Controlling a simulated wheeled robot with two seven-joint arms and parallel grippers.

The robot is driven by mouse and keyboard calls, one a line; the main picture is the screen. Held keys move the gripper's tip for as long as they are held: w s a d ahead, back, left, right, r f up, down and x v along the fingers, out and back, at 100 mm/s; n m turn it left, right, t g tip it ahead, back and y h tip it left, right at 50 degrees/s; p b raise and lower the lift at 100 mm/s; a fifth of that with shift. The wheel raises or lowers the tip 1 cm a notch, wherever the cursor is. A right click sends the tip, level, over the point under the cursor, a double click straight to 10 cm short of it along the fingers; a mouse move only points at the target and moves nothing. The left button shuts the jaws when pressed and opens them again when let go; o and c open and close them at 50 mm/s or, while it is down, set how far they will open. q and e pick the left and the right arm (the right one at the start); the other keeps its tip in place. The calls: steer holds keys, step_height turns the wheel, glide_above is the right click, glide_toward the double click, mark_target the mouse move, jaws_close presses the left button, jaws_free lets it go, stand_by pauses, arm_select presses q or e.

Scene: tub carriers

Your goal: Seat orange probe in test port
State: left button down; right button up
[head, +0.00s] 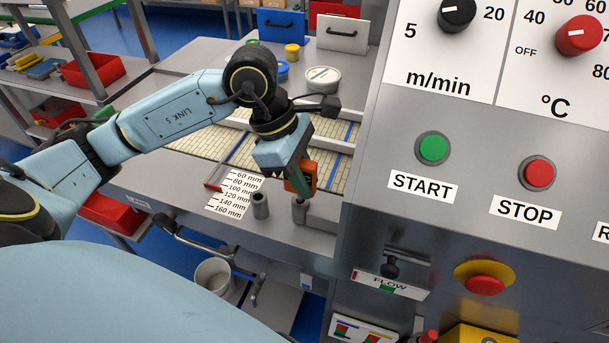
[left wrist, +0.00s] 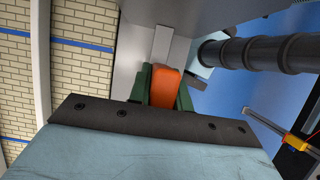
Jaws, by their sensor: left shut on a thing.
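The orange probe (head: 311,171) is held in my left gripper (head: 303,183), at the front edge of the grey bench beside the machine panel. In the left wrist view its orange body (left wrist: 167,84) sits between the two green fingers, which are shut on it. Below it in the head view stands a short grey metal cylinder (head: 299,213). I cannot tell whether the probe touches this cylinder or which cylinder is the test port. A second, open-topped grey cylinder (head: 260,206) stands to the left. My right gripper is not in view.
The machine panel (head: 470,130) with knobs and buttons rises close on the right. A millimetre scale label (head: 235,194) lies left of the cylinders. Behind is a tiled belt (head: 215,145) with rails. A white tub (head: 322,78) stands farther back. A handle bar (head: 205,245) runs below the front edge.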

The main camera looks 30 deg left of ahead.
arm_select(q)
steer(key=shift+f+b, duration=0.35)
steer(key=c, duration=1.2)
jaws_free()
steer(key=shift+r, duration=0.1)
steer(key=v, duration=1.3)
steer(key=shift+r, duration=0.15)
